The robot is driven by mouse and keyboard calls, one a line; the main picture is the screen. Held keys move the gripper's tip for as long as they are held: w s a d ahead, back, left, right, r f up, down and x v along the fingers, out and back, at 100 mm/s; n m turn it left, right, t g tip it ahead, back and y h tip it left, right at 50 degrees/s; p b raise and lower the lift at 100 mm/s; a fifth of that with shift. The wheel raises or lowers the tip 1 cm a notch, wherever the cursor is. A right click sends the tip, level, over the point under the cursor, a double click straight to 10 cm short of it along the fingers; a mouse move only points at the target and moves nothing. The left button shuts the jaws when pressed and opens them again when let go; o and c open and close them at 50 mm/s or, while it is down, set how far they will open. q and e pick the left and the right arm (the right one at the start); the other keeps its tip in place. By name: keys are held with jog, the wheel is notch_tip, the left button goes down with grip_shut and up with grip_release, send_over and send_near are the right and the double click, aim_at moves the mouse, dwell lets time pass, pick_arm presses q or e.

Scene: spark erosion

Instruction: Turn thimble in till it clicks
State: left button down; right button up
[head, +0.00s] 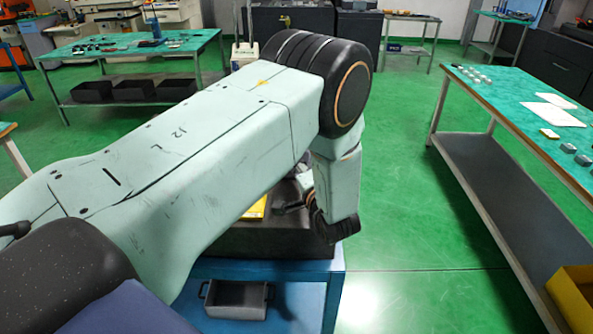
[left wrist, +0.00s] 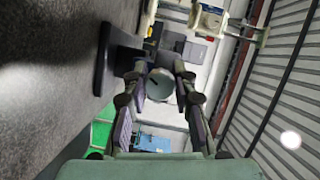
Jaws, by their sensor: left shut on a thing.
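In the left wrist view, the two fingers of my left gripper (left wrist: 160,92) reach forward with a round grey end, seemingly the thimble (left wrist: 160,82), between their tips. They are shut on it. The thimble is seen nearly end-on, with a darker middle. A dark stand-like part (left wrist: 112,62) is next to it on the left; how the two join is unclear. In the head view, my left arm crosses the picture and hides most of the gripper and the thimble, above a dark block (head: 270,240). My right gripper is in neither view.
The dark block stands on a blue bench (head: 335,270) with a grey bin (head: 236,299) below. A yellow item (head: 255,209) lies by my arm. A green-topped table (head: 510,95) with small parts is at the right, another (head: 130,45) at the back left. Green floor lies between.

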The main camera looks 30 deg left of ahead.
pick_arm(q)
jog(key=m+b, duration=0.1)
jog(key=m, duration=0.1)
jog(key=m+y+b, duration=0.1)
jog(key=m, duration=0.1)
jog(key=shift+w+t+y, duration=0.1)
jog(key=shift+t+y, duration=0.2)
jog(key=shift+t, duration=0.1)
jog(key=m+t+b, duration=0.1)
jog(key=m+b, duration=0.1)
jog(key=m, duration=0.2)
jog(key=shift+y, duration=0.4)
jog(key=m+t+b, duration=0.1)
jog(key=m+t, duration=0.1)
jog(key=m, duration=0.2)
jog(key=shift+r, duration=0.15)
jog(key=shift+r+m+t+h+b, duration=0.25)
jog(key=shift+m+t, duration=0.35)
jog(key=shift+m, duration=0.65)
jog(key=shift+f+m+t+h+b, duration=0.15)
jog(key=shift+m+t+h, duration=0.35)
jog(key=shift+m, duration=0.75)
jog(key=shift+m+t, duration=0.3)
jog(key=c, duration=1.4)
grip_release()
jog(key=o, duration=0.4)
jog(key=shift+f, duration=0.2)
jog(key=shift+c, duration=0.2)
